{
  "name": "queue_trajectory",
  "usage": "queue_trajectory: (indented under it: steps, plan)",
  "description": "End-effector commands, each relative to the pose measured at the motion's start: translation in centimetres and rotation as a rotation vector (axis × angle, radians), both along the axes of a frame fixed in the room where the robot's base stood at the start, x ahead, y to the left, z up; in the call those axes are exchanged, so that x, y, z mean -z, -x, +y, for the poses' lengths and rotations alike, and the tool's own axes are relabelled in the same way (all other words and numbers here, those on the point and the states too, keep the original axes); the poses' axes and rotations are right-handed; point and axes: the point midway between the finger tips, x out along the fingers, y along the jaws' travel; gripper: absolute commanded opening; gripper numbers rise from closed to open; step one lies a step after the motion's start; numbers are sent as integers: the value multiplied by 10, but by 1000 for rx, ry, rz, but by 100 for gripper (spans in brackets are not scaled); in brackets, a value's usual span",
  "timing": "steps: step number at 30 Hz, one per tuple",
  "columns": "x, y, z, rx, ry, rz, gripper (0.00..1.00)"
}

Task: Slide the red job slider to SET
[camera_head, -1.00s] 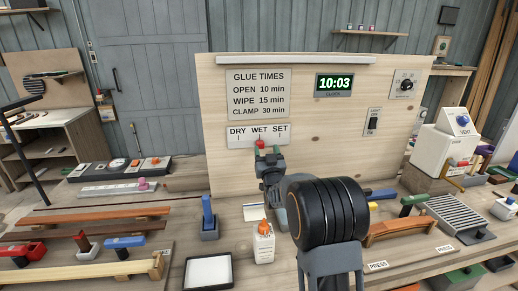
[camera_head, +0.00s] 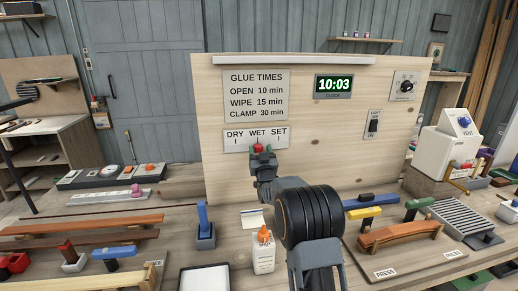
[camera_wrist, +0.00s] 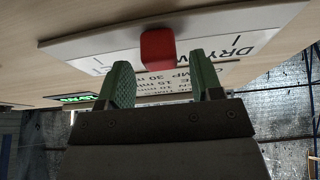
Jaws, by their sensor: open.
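The red job slider (camera_head: 258,148) sits on the white DRY / WET / SET strip (camera_head: 235,139) on the upright wooden board. In the head view it shows just under the word WET. In the wrist view the red slider (camera_wrist: 157,48) stands out from the strip, just beyond and between the two green fingertips. My gripper (camera_head: 262,153) is open, with a finger to each side of the slider. It also shows in the wrist view (camera_wrist: 166,80). I cannot tell whether a finger touches the slider. The head view partly hides the slider behind my gripper.
The board also carries a GLUE TIMES sign (camera_head: 257,94), a clock (camera_head: 334,86), a dial (camera_head: 405,85) and a light switch (camera_head: 374,122). A glue bottle (camera_head: 263,251) and a blue-handled tool (camera_head: 204,222) stand on the bench below my arm. The board's face around the strip is clear.

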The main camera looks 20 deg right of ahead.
Motion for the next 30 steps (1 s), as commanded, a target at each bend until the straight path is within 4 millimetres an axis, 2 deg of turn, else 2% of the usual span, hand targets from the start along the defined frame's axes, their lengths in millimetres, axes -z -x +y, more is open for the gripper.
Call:
queue_trajectory:
  steps: [6,14,30]
  plan:
    - [-3,-9,0,-2,0,1,60]
    - [-4,-10,1,-3,0,0,59]
    - [-4,-9,1,-4,0,0,7]
